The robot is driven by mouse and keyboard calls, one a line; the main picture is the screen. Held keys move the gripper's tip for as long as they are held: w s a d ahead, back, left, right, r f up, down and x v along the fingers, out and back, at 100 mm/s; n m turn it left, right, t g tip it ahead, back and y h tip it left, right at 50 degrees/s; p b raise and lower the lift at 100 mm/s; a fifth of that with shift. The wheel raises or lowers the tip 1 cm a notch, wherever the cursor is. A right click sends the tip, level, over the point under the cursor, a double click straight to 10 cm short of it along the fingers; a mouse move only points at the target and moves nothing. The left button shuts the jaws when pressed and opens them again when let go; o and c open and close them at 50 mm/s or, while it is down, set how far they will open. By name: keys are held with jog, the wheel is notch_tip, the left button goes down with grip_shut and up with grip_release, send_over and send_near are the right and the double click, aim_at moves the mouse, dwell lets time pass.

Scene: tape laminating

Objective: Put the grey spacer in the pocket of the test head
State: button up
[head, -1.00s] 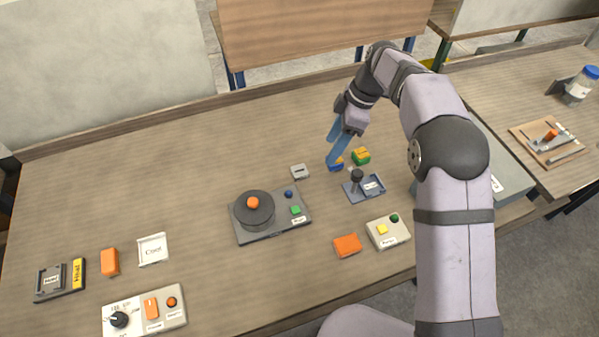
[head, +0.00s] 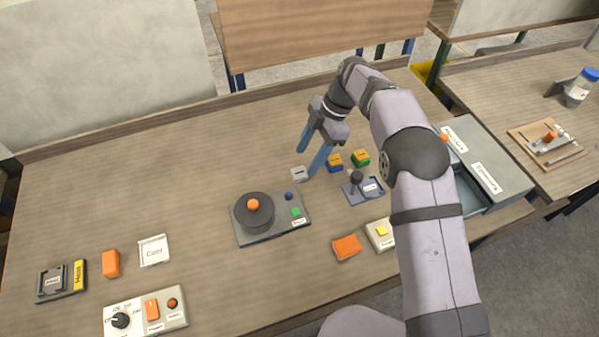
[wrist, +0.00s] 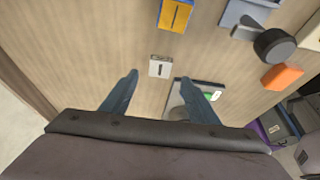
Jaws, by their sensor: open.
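The small light grey block (head: 299,174), which looks like the grey spacer, lies on the table behind the round dark device. It also shows in the wrist view (wrist: 160,66), with a dark mark on top, just beyond and between my fingertips. My gripper (head: 311,161) is open with blue fingers pointing down, over the block and not touching it as far as I can see. The fingers also show in the wrist view (wrist: 156,79), with nothing between them. I cannot tell for certain which device is the test head or see its pocket.
A blue-yellow block (head: 334,162) and a green-yellow block (head: 361,158) lie right of the spacer. The round-topped device (head: 254,212) stands in front, a lever base (head: 364,189) to the right. A grey machine (head: 492,150) stands farther right. The table's left middle is clear.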

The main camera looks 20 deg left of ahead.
aim_at(299, 172)
jog(key=shift+p+x, duration=1.2)
jog(key=shift+x, duration=1.25)
jog(key=shift+w, duration=0.1)
jog(key=c, duration=1.2)
notch_tip(299, 172, up, 10)
jog(key=b, duration=0.3)
jog(key=w+d+r+m+t+p, duration=0.35)
jog(key=d+m, duration=0.35)
jog(key=d, duration=0.3)
jog(key=w+d+r+m+t+p, duration=0.25)
jog(key=d+m+p, duration=0.35)
jog(key=d, duration=0.4)
jog(key=s+d+r+m+h+p, duration=0.1)
jog(key=s+d+m+p, duration=0.1)
jog(key=d+m, duration=0.2)
jog(key=s+d+r+m+t+h+p, duration=0.1)
jog(key=s+d+r+m, duration=0.1)
jog(key=d+m, duration=0.3)
jog(key=s+d+r+m+h+p, duration=0.1)
jog(key=s+d+r+m+p, duration=0.1)
jog(key=d+m, duration=0.3)
jog(key=shift+d+r+t+p, duration=0.2)
jog(key=shift+d+t+p, duration=0.2)
jog(key=shift+d, duration=1.5)
